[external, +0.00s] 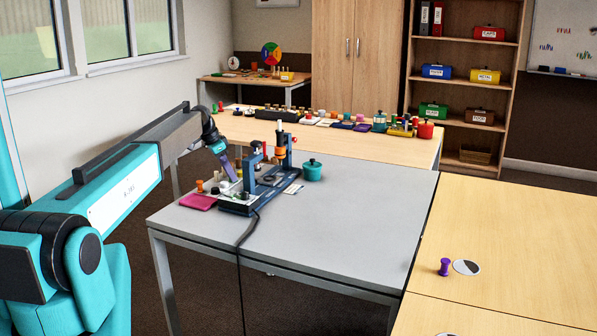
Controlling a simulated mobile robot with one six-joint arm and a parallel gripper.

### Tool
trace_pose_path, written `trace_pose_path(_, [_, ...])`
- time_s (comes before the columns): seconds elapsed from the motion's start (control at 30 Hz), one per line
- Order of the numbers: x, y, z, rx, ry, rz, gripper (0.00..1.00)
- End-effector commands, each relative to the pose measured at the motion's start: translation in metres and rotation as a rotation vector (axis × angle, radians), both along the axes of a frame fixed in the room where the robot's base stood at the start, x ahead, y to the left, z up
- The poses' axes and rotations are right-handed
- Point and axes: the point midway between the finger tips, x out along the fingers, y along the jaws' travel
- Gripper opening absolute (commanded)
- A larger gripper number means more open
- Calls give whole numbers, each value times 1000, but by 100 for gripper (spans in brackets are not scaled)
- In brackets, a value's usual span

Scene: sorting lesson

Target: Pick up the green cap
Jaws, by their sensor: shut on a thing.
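My gripper (233,178) points down at the left part of the grey table (345,235), over a pale tray area beside a blue fixture (268,186). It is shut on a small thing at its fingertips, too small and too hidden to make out. I cannot pick out the green cap for certain in this view. A teal-green lidded pot (312,172) stands upright on the table, right of the fixture and apart from my gripper.
The fixture has dark and orange upright posts close to my gripper's right. A magenta pad (198,202) lies at the table's left edge. A black cable (246,232) hangs over the front edge. The table's right half is clear. A purple peg (444,267) stands on the wooden table.

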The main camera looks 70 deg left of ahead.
Motion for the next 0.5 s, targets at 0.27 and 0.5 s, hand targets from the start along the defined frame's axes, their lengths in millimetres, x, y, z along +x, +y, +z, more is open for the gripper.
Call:
trace_pose_path(0.27, [0, 1, 12, 2, -1, 0, 0])
trace_pose_path(0.5, [0, 1, 37, 2, -1, 0, 0])
